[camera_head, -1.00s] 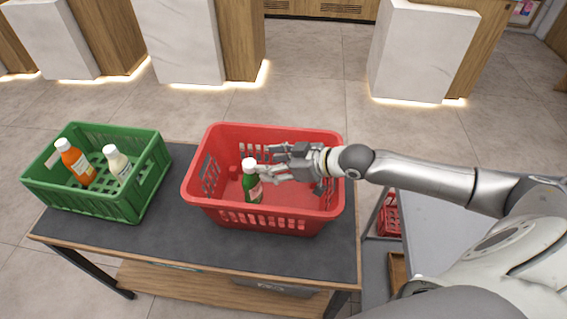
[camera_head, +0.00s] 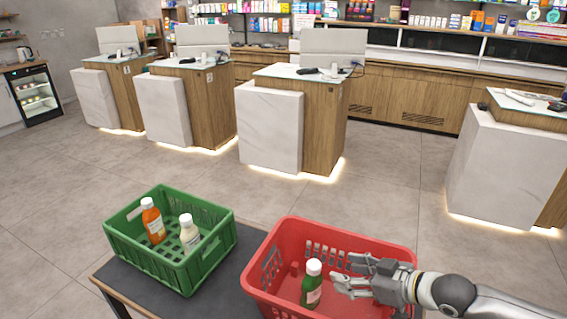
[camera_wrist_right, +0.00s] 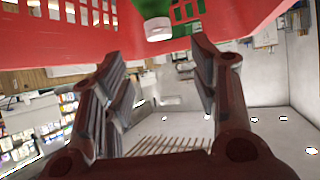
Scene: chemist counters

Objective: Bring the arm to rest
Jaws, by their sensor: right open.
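My right gripper (camera_head: 343,272) reaches in from the right, over the red basket (camera_head: 277,227), with its fingers spread and empty. A green bottle with a white cap and pale label (camera_head: 311,288) stands upright in the basket, just left of the fingertips. In the right wrist view, the open fingers (camera_wrist_right: 160,58) point toward the basket wall (camera_wrist_right: 235,22). The bottle's white cap (camera_wrist_right: 158,29) lies beyond and between them, not gripped. My left gripper is not in view.
A green crate (camera_head: 172,268) holds an orange bottle (camera_head: 153,222) and a white bottle (camera_head: 189,236), left of the basket. Both containers stand on a dark table (camera_head: 140,291). Counters (camera_head: 271,130) stand beyond, with open floor (camera_head: 380,190) between.

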